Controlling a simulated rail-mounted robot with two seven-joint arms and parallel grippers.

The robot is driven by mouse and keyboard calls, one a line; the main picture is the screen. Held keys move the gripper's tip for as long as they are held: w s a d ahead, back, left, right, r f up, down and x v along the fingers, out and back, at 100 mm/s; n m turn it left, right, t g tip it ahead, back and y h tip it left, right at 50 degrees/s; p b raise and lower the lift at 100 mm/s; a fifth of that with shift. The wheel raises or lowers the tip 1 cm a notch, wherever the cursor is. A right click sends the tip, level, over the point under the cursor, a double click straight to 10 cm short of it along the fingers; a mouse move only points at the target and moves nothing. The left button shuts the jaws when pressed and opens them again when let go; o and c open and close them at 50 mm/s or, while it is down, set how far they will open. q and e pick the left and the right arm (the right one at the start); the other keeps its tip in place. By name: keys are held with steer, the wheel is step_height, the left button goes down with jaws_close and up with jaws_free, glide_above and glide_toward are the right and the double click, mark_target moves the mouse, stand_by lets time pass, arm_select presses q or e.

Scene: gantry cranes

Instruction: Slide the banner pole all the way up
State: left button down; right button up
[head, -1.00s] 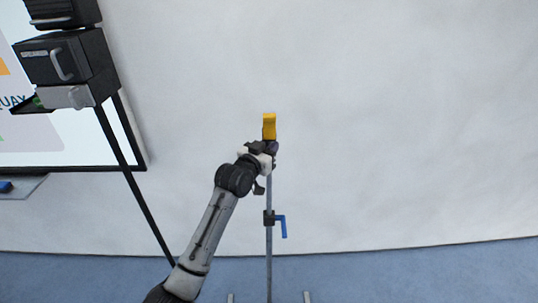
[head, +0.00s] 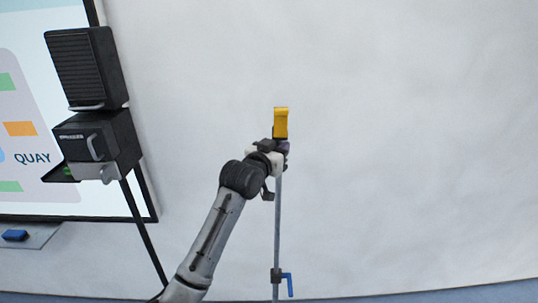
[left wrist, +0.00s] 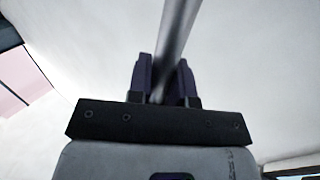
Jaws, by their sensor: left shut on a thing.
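The banner pole (head: 277,225) is a thin grey upright rod in the middle of the head view. A yellow piece (head: 281,122) sits at its top, and a dark collar with a blue lever (head: 289,284) is low on it. My left gripper (head: 281,150) is shut on the pole just under the yellow piece. In the left wrist view the pole (left wrist: 176,40) passes between the two dark fingers (left wrist: 163,80). The gripper hides the part of the pole it holds. My right gripper is not in view.
At the left stands a black speaker-like box (head: 88,68) above a second box with a handle (head: 97,145), on a dark stand (head: 143,232). Behind it is a framed board (head: 30,110) with a tray holding a blue block (head: 15,235). The pale wall right of the pole is clear.

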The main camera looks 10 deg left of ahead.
arm_select(q)
steer(key=shift+r, duration=0.5)
steer(key=c, duration=1)
jaws_free()
steer(key=shift+f, duration=0.15)
steer(key=shift+c, duration=0.2)
steer(key=shift+s, duration=0.15)
steer(key=b+v, duration=0.4)
steer(key=v, duration=0.9)
steer(key=shift+s+b, duration=0.3)
steer(key=shift+b, duration=0.05)
steer(key=shift+a, duration=0.1)
